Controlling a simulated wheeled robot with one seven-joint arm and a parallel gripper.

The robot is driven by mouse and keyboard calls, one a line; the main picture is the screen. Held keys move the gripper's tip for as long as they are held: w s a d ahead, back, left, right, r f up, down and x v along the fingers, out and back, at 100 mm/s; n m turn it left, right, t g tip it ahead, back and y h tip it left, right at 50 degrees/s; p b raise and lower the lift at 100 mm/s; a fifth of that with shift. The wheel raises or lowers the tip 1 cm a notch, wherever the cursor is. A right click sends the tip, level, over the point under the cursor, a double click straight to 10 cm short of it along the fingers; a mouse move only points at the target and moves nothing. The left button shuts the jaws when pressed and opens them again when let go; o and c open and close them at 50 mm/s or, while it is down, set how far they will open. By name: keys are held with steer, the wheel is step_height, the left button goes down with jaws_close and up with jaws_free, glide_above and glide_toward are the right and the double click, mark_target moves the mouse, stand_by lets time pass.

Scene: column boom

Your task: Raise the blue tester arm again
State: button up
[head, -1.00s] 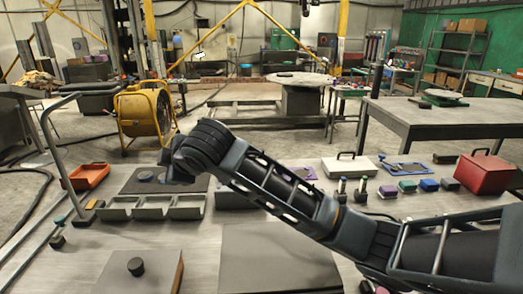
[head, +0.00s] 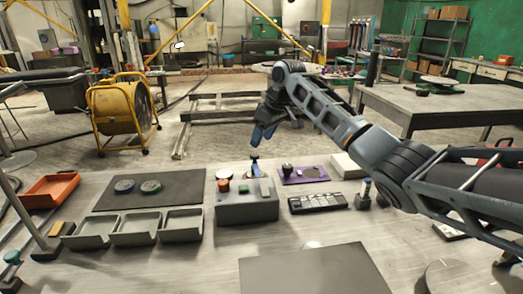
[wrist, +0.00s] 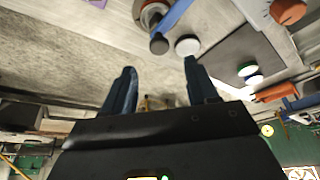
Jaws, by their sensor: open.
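The grey tester box (head: 247,212) stands on the bench in the middle of the head view, with an orange knob (head: 224,186) on top. A short blue piece with a dark knob (head: 254,158) rises behind its top and seems to be the tester arm. In the wrist view the blue arm (wrist: 176,17) runs down to a dark round knob at its end, beside a white disc (wrist: 187,46). My gripper (head: 259,142) points down just above the knob. In the wrist view its fingers (wrist: 160,76) are apart with nothing held. Contact with the knob cannot be told.
Left are three grey bins (head: 134,230), a dark mat (head: 150,191) with two discs, and an orange tray (head: 50,191). Right are a purple mat (head: 305,175), a black key block (head: 318,203) and a white case (head: 347,166). A dark plate lies in front.

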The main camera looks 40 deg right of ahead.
mark_target(255, 155)
steer(key=x, duration=0.6)
steer(key=shift+w+f, duration=0.15)
steer(key=shift+f, duration=0.25)
steer(key=shift+c, duration=0.2)
jaws_close()
